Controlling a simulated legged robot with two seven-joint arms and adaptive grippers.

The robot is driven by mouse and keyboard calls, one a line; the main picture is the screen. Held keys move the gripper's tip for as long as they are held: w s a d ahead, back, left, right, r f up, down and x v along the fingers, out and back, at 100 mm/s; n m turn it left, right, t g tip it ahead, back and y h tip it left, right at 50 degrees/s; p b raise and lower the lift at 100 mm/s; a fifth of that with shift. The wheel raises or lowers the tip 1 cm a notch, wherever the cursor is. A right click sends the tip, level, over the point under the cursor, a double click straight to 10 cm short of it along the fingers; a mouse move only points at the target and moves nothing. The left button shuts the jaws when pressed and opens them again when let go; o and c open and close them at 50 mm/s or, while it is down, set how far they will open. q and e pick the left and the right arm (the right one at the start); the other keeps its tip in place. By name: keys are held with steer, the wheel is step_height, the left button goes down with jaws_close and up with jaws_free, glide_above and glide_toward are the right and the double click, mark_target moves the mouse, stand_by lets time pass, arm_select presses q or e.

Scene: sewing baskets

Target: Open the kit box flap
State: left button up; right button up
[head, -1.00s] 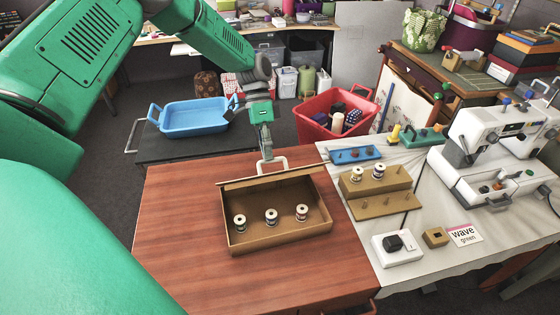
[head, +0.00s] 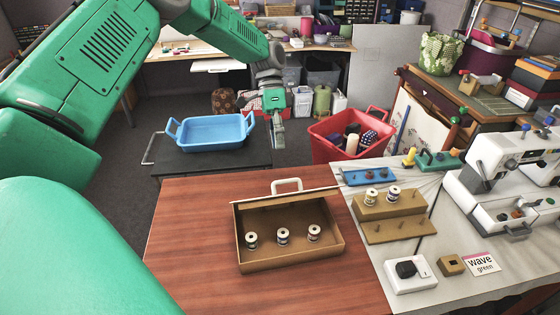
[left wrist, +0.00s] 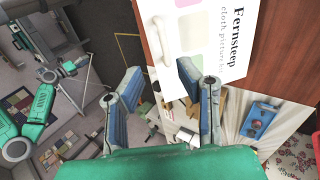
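The brown kit box (head: 290,263) sits on the red-brown wooden table. Its flap (head: 286,196) is raised along the back edge, seen nearly edge-on, with the white handle (head: 287,184) above it. Three thread spools (head: 283,235) stand inside the open box. In the left wrist view, the flap's white printed face (left wrist: 205,40) shows, with the handle (left wrist: 164,40) on it. My left gripper (head: 278,142) is beyond and above the handle, clear of it. In the left wrist view its two fingers (left wrist: 158,88) are spread with nothing held. My right gripper is not in view.
A blue tub (head: 212,132) stands on a dark stand behind left. A red bin (head: 345,150) with fabric rolls is behind right. A tan spool stand (head: 392,206), blue peg board (head: 370,176) and sewing machine (head: 505,180) stand to the right. The wooden table (head: 190,245) is bare left of the box.

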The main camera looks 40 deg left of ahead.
arm_select(q)
steer(key=v, duration=0.4)
steer(key=shift+d+r, duration=0.15)
steer(key=shift+d, duration=0.1)
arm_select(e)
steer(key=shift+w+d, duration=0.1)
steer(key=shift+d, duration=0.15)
arm_select(q)
steer(key=t+y+b, duration=0.3)
steer(key=y, duration=0.1)
glide_toward(287, 180)
steer(key=f, duration=0.2)
steer(key=f+p, duration=0.1)
steer(key=f, duration=0.2)
steer(key=d+f, duration=0.1)
steer(key=f, duration=0.2)
steer(key=shift+s+f, duration=0.1)
steer(key=shift+s, duration=0.3)
steer(key=shift+d+f, duration=0.1)
steer(key=shift+f, duration=0.1)
steer(key=shift+a+f, duration=0.15)
steer(key=shift+a, duration=0.3)
jaws_close()
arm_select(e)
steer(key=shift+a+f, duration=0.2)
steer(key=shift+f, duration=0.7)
